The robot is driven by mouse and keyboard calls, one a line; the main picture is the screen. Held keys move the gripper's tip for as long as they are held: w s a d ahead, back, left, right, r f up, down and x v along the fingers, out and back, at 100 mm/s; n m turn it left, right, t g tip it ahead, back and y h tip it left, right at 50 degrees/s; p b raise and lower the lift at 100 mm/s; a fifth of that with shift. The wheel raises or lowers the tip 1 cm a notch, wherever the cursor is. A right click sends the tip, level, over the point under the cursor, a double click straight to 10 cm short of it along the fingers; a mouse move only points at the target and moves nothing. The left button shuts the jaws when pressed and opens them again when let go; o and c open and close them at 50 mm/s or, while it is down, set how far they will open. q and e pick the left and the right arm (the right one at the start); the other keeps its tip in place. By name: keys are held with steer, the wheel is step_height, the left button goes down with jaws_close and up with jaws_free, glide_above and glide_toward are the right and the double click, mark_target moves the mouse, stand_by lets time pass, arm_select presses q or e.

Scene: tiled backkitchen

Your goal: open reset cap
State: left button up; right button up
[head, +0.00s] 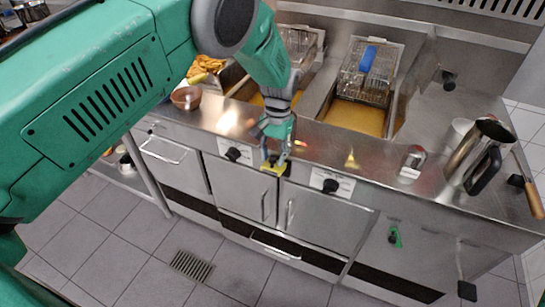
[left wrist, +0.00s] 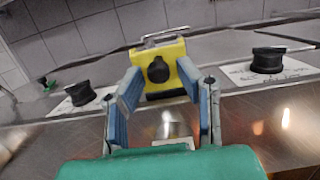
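A small yellow box with a black round button (left wrist: 158,69) sits on the fryer's front panel between two black knobs. In the head view the yellow box (head: 284,169) is partly hidden by my left gripper (head: 276,146). My left gripper also shows in the left wrist view (left wrist: 161,88), its blue-grey fingers spread apart on either side of the box. I cannot tell whether the fingertips touch it. No separate cap can be made out clearly on the box. My right gripper is not in view.
Black knobs on white labels (head: 330,186) (head: 233,154) flank the box. Cabinet door handles (head: 265,206) stick out below. The tiled floor in front shows clear.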

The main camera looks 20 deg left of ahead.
arm_select(q)
steer(key=shift+f, duration=0.1)
steer(key=shift+d+r, duration=0.1)
steer(key=shift+r, duration=0.3)
step_height(320, 180, up, 11)
steer(key=w, duration=0.2)
steer(key=shift+w, duration=0.25)
steer(key=shift+f, duration=0.1)
